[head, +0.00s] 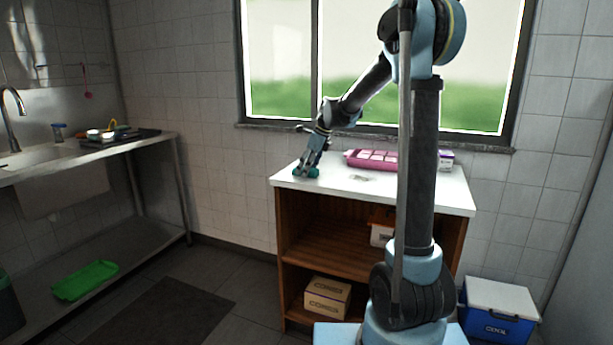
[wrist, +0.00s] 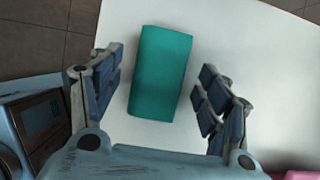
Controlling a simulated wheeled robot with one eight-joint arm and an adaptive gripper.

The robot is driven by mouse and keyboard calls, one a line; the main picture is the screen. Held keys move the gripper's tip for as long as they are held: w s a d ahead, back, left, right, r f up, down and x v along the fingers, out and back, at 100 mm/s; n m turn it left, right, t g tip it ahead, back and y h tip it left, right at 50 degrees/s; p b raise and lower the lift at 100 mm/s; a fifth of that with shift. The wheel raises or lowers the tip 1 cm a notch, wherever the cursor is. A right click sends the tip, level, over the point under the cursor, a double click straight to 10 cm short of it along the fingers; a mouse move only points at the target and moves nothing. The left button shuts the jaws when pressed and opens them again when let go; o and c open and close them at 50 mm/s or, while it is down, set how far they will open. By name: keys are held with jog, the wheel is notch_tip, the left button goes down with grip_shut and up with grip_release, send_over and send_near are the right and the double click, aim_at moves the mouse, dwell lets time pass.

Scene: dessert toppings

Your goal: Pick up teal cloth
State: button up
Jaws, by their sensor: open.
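The teal cloth (wrist: 160,73) is a flat folded rectangle on the white counter top, seen in the wrist view between and a little beyond my fingers. In the head view only small teal parts of the cloth (head: 314,173) show at the counter's left end, mostly hidden by my gripper. My gripper (head: 306,172) points down over it there. In the wrist view my gripper (wrist: 160,90) is open, with one finger on each side of the cloth and white surface visible between finger and cloth. Whether the fingertips touch the counter is not clear.
The white counter top (head: 430,195) has a pink tray (head: 372,160) at its back and a small pale item (head: 360,178) near the middle. Its left edge is close to my gripper. A blue cooler (head: 497,325) stands on the floor at right; a sink counter is at left.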

dwell(0.3)
jog(key=c, duration=1.1)
notch_tip(320, 180, up, 10)
jog(key=shift+r, duration=0.2)
jog(key=shift+o, duration=0.9)
jog(key=shift+c, duration=0.6)
